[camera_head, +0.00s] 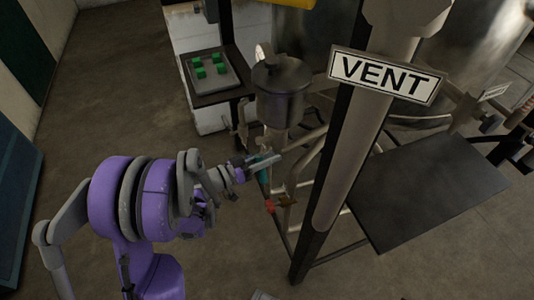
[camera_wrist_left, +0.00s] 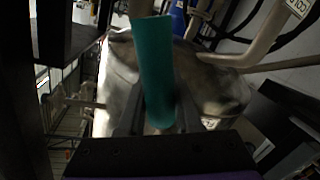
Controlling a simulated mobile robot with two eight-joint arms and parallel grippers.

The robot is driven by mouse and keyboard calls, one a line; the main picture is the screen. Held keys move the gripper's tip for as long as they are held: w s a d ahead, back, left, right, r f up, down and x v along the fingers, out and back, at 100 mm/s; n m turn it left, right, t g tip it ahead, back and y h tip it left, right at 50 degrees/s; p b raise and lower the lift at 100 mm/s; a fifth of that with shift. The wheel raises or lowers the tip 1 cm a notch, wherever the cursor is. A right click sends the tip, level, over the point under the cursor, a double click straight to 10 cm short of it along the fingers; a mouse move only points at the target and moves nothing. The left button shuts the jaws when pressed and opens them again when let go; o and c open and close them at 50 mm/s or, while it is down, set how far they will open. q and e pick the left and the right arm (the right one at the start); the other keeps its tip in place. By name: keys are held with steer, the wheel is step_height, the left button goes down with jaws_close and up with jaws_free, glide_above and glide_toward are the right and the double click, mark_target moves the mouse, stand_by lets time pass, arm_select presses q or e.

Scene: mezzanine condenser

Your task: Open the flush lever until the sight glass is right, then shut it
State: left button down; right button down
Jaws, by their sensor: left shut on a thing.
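A teal lever handle (camera_head: 263,176) shows in the head view below a grey lidded vessel (camera_head: 281,92). My left gripper (camera_head: 262,164) is shut on this handle. In the left wrist view the teal handle (camera_wrist_left: 156,75) stands up between the two fingers, large and close. A small red part (camera_head: 270,206) sits just below the teal handle on the pipework. I cannot make out a sight glass or its level in either view. The lever's pivot is too small to tell. My right gripper is not in view.
A sign reading VENT (camera_head: 388,76) hangs on a slanting post (camera_head: 350,150) right of the vessel. A dark flat table (camera_head: 430,190) stands at the right. A tray with green blocks (camera_head: 211,74) rests on a dark shelf behind. The floor at left is clear.

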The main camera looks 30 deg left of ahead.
arm_select(q)
steer(key=s+d+r+n+g+h+p, duration=0.1)
steer(key=r+n+p, duration=0.1)
steer(key=n, duration=0.3)
steer(key=s+d+r+n+g+h+p, duration=0.1)
steer(key=d+r+n, duration=0.1)
steer(key=n, duration=0.4)
steer(key=shift+s+d+r+g+p, duration=0.15)
steer(key=shift+s+r+g+p, duration=0.25)
steer(key=shift+r, duration=0.5)
steer(key=c, duration=0.6)
jaws_free()
steer(key=v, duration=1.1)
steer(key=shift+d, duration=0.1)
